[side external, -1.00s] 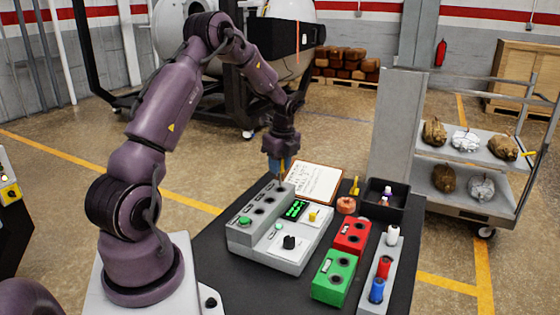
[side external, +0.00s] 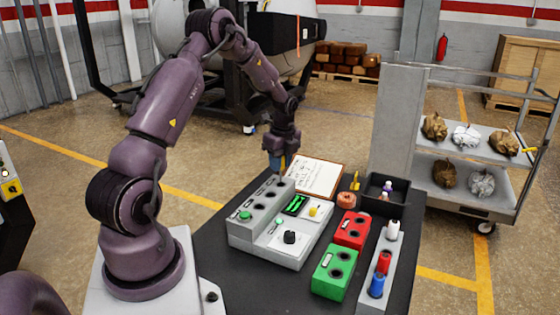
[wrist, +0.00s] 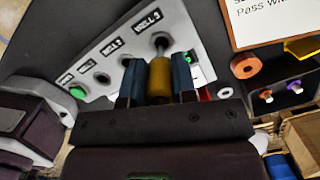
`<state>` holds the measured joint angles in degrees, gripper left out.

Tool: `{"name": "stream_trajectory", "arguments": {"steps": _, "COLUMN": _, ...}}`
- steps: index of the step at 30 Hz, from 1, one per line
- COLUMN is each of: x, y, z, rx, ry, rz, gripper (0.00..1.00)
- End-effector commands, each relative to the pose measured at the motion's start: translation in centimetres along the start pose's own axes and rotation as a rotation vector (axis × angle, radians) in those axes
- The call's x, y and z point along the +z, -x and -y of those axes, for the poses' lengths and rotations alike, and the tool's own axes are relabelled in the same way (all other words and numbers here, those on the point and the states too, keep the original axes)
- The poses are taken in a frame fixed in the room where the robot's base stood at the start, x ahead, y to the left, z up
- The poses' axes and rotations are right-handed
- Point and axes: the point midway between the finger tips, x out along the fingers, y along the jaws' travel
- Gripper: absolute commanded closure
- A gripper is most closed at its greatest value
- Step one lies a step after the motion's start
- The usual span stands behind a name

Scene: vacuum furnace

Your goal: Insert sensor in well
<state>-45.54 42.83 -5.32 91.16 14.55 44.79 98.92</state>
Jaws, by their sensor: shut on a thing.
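My gripper (side external: 276,166) is over the far end of the grey well block (side external: 262,212), pointing down. In the wrist view its blue fingers (wrist: 158,78) are shut on the yellow sensor body (wrist: 160,76). The sensor's dark tip (wrist: 160,44) points at the well at the far end of the row, under a "WELL" label. The tip overlaps that opening; I cannot tell how deep it is in it. Nearer wells (wrist: 101,77) in the row look empty. In the side view the sensor is mostly hidden by the fingers.
A clipboard (side external: 322,178) lies behind the block. Red (side external: 350,231) and green (side external: 334,272) boxes, a bottle rack (side external: 379,262) and a black bin (side external: 400,196) stand to the right.

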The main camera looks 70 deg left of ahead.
Motion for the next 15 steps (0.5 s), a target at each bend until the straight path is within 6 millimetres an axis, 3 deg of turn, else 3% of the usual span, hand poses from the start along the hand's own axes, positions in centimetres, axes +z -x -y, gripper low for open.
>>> {"name": "stream_trajectory", "arguments": {"steps": 15, "x": -0.11, "y": -0.85, "z": 0.0, "rx": 0.001, "ry": 0.0, "rz": 0.0, "gripper": 0.97}}
